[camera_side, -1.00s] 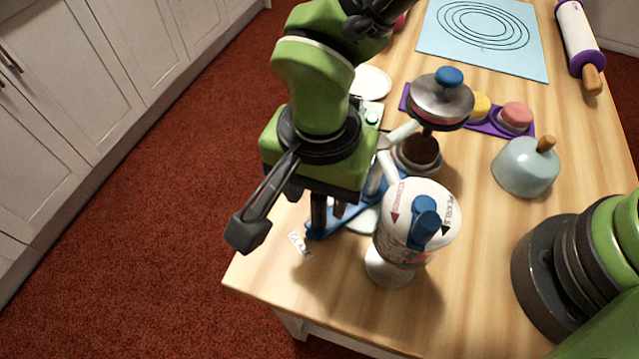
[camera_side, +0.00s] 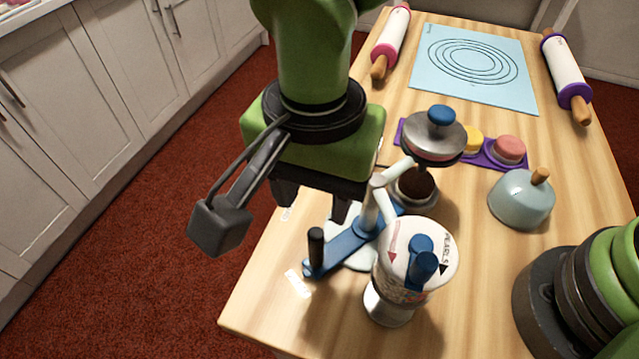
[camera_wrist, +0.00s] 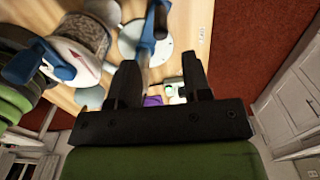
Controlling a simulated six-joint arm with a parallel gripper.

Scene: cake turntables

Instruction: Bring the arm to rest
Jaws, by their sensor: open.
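My gripper (camera_side: 311,200) is open and empty, raised above the left edge of the table in the side view. In the wrist view its two dark fingers (camera_wrist: 160,80) stand apart with nothing between them. Just below and to the right is the turntable stand with a blue arm (camera_side: 352,240) and a black upright handle (camera_side: 316,250). The blue arm also shows beyond the fingers in the wrist view (camera_wrist: 147,38). A white-topped pearls dispenser (camera_side: 408,262) stands at the stand's front right. A metal dome with a blue knob (camera_side: 435,140) is above a brown cake (camera_side: 416,187).
A pale blue bell with a wooden knob (camera_side: 522,200) and a purple tray (camera_side: 487,158) with small cakes stand to the right. A blue mat (camera_side: 475,65) lies at the back between a pink-ended rolling pin (camera_side: 391,40) and a purple-ended one (camera_side: 566,75). Open air lies left of the table.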

